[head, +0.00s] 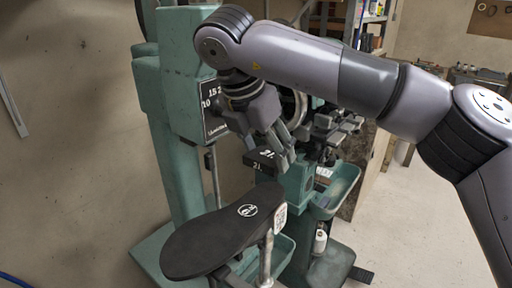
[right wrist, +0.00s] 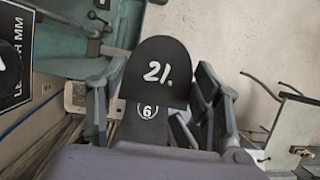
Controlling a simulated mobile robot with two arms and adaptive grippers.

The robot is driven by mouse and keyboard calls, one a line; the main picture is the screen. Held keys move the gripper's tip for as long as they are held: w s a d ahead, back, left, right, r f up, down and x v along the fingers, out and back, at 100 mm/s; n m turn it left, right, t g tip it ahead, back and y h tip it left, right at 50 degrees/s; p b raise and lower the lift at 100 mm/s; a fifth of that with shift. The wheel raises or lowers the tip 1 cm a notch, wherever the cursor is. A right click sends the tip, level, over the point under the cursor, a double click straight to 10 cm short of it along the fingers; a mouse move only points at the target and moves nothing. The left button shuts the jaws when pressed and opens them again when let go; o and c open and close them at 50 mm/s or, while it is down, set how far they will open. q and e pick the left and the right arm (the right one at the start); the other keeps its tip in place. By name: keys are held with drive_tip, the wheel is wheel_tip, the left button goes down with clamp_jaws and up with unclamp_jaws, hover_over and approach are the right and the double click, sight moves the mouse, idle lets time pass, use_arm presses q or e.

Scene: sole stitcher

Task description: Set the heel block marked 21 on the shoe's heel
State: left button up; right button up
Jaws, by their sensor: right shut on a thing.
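The black heel block marked 21 (head: 262,161) is held in my right gripper (head: 277,143), above the heel end of the shoe. In the right wrist view the block (right wrist: 158,75) sits between the two fingers of the gripper (right wrist: 156,98), its white 21 facing the camera. The shoe (head: 205,240) shows its dark sole facing up on a metal post, with a round white mark near its heel. In the right wrist view part of the sole (right wrist: 128,128) and a circled 6 show beside the block. A gap shows between block and sole in the head view. My left gripper is not in view.
The green stitching machine (head: 170,120) stands behind the shoe, with a black number plate on its column. Green trays (head: 340,185) and a thread spool (head: 320,241) are at right of the shoe. Open floor (head: 415,235) lies to the right.

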drive_tip(key=shift+w+d+f, duration=0.1)
drive_tip(key=shift+d+f, duration=0.45)
drive_tip(key=shift+d, duration=0.15)
drive_tip(key=shift+a+f+b, duration=0.25)
drive_tip(key=shift+b, duration=0.05)
drive_tip(key=shift+a+f, duration=0.6)
drive_tip(key=shift+f, duration=0.15)
drive_tip(key=shift+d+f+b, duration=0.15)
drive_tip(key=shift+f+b, duration=0.1)
drive_tip(key=shift+b, duration=0.05)
drive_tip(key=shift+d+f+b, duration=0.15)
drive_tip(key=shift+f+b, duration=0.2)
drive_tip(key=shift+b, duration=0.05)
drive_tip(key=shift+f, duration=0.25)
drive_tip(key=shift+f+b, duration=0.55)
drive_tip(key=shift+b, duration=0.3)
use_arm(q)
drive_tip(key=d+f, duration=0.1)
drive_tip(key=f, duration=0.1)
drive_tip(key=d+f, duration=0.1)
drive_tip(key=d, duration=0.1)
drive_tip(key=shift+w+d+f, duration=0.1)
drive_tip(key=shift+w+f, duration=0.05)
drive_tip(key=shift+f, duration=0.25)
